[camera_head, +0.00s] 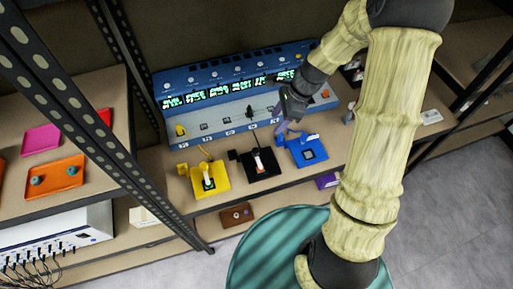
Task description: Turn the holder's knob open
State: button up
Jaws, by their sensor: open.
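Three small holders stand on the shelf in front of a blue instrument: a yellow one (222,180), a black one (272,171) and a blue one (317,157). The yellow and black ones each have a pale upright piece at the middle. A knob on a holder is too small to make out. My gripper (283,129) is open, pointing down in front of the instrument's right part, above and behind the blue holder. Whether it touches anything there is unclear. My gripper and arm hide part of the instrument's right side.
The blue instrument (178,84) has a row of green displays and small knobs. Black perforated posts (85,115) rise at the left. An orange tray (68,172) with small round parts and a pink tray (41,140) lie on the left shelf. A brown box (237,215) sits below.

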aim_at(256, 150)
jog(key=shift+f, duration=0.1)
jog(key=p+x, duration=0.2)
jog(key=x, duration=1.5)
jog(key=shift+f, duration=0.2)
jog(key=c, duration=1)
